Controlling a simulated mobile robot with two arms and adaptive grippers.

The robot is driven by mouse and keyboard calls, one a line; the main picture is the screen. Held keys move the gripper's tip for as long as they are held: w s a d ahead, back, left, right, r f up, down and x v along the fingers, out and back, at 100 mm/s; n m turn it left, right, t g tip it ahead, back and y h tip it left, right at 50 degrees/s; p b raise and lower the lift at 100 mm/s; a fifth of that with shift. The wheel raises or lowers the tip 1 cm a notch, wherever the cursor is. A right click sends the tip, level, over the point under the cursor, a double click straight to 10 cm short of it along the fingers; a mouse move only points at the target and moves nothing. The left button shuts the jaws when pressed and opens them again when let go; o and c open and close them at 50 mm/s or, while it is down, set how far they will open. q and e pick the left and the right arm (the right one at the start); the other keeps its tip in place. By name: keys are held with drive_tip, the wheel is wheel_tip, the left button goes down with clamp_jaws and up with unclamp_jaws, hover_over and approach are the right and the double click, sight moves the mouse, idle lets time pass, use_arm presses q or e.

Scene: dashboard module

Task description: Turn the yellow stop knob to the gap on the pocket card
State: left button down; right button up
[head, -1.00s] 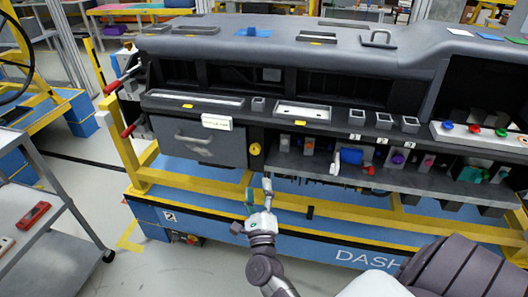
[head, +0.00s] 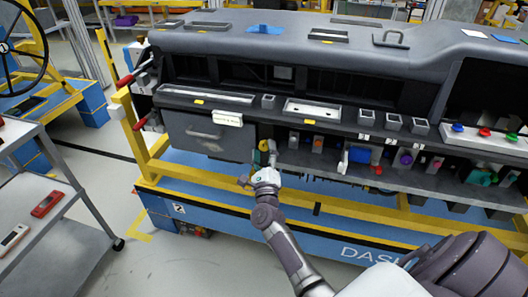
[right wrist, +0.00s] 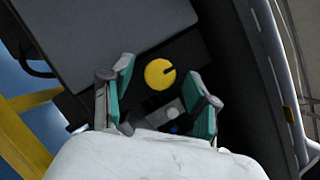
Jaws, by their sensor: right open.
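The yellow stop knob (head: 263,146) sits on a dark panel strip right of the grey pocket door. In the right wrist view the round knob (right wrist: 158,77) shows a dark notch on its right side. My right gripper (head: 260,163) is in front of the knob, partly covering it in the head view. In the right wrist view its green-padded fingers (right wrist: 162,88) are spread, with the knob between and beyond their tips, apparently untouched. A white card (head: 228,118) hangs at the top right of the pocket door; its marking is too small to read. My left gripper is out of view.
The grey pocket door (head: 200,137) is left of the knob. A shelf with several coloured parts, including a blue one (head: 359,155), runs to the right. A yellow rail (head: 330,207) crosses below. A grey cart (head: 60,215) stands at left.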

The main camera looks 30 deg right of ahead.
clamp_jaws()
drive_tip(key=shift+r+n+y+p, duration=0.2)
drive_tip(key=shift+n+y+p, duration=0.35)
drive_tip(key=shift+p, duration=0.3)
drive_tip(key=n+g+y+p, duration=0.1)
drive_tip(key=n+p, duration=0.2)
drive_tip(key=p, duration=0.1)
drive_tip(key=n+y+p, duration=0.1)
drive_tip(key=n+p, duration=0.3)
drive_tip(key=p, duration=0.1)
drive_tip(key=shift+s+r+g, duration=0.1)
drive_tip(key=shift+r+g, duration=0.1)
drive_tip(key=shift+g, duration=0.2)
drive_tip(key=shift+f+n+y+p, duration=0.15)
drive_tip(key=shift+n+y+p, duration=0.1)
drive_tip(key=shift+n+p, duration=0.55)
unclamp_jaws()
drive_tip(key=v, duration=1.2)
